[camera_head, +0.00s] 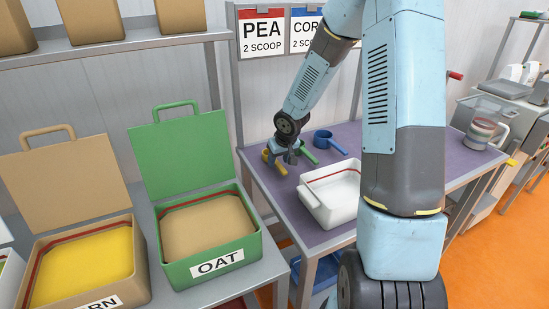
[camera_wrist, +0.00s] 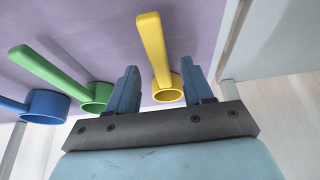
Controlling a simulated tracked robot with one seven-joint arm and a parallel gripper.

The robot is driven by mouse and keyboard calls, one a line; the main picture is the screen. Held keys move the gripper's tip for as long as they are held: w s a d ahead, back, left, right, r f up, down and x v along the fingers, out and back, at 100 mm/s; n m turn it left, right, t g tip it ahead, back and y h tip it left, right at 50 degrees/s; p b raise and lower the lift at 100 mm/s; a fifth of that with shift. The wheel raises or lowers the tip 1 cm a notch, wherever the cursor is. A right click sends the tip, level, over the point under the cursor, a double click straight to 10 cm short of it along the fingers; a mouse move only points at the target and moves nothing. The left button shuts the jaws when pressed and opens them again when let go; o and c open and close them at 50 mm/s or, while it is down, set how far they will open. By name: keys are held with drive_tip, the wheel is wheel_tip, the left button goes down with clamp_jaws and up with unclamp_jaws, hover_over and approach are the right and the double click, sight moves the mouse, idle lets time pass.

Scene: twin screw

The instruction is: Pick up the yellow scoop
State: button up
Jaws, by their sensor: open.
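The yellow scoop (camera_wrist: 154,45) lies on the purple table (camera_wrist: 75,40) in the wrist view, its handle pointing away and its cup close to my gripper (camera_wrist: 160,88). My gripper is open, with one blue finger on each side of the scoop. The scoop looks nearer the right finger, and no contact is visible. In the head view the yellow scoop (camera_head: 278,168) shows by the table's left edge, partly hidden by my gripper (camera_head: 285,155).
A green scoop (camera_wrist: 94,95) and a blue scoop (camera_wrist: 45,106) lie left of the yellow one in the wrist view. A white container (camera_head: 315,206) stands in front on the table. The open green OAT box (camera_head: 210,266) stands left. The table's edge is close to the yellow scoop.

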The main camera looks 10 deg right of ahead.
drive_tip(key=shift+x, duration=1.05)
drive_tip(key=shift+f, duration=0.2)
clamp_jaws()
idle(0.5)
drive_tip(key=shift+r, duration=0.1)
